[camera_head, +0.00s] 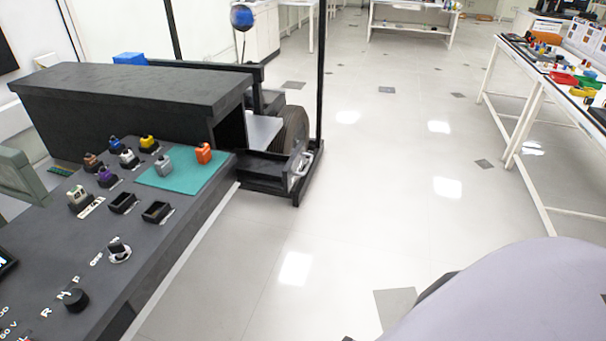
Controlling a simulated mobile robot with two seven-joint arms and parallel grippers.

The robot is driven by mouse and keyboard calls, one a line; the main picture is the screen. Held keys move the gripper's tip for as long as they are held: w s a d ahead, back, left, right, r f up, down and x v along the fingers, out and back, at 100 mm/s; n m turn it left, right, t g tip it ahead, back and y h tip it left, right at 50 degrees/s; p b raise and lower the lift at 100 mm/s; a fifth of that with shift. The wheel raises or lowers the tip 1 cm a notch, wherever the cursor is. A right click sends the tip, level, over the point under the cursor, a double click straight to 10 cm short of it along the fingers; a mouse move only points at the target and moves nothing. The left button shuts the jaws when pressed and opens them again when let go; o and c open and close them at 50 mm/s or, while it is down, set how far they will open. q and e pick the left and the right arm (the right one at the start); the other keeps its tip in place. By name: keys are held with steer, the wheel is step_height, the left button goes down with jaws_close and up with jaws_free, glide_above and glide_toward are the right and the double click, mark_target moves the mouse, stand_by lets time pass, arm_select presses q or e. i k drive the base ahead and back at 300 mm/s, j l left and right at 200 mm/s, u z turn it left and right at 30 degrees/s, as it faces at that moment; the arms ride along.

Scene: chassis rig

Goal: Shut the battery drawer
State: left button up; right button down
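The battery drawer (266,184) shows in the head view as a black, low tray front at the end of the dark rig. It sticks out past the dark housing (125,88), so it looks open. A silver handle (303,163) is on its right end. A pale flat surface (262,131) shows in the housing's opening behind the drawer front. The drawer's inside is mostly hidden. Neither of my grippers shows. A pale, rounded part of my own body fills the lower right corner.
A dark control panel (55,235) with knobs, and several small coloured blocks on and beside a teal mat (186,173), lies at the left. A wheel (294,130) and a black upright post (321,70) stand by the drawer. The floor to its right is clear up to a white-legged table (535,90).

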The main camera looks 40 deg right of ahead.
mark_target(274, 172)
steer(key=i+l, duration=0.25)
steer(key=l, duration=0.15)
steer(key=i+l, duration=0.2)
steer(key=l, duration=0.25)
steer(key=i+l, duration=0.25)
steer(key=l, duration=0.15)
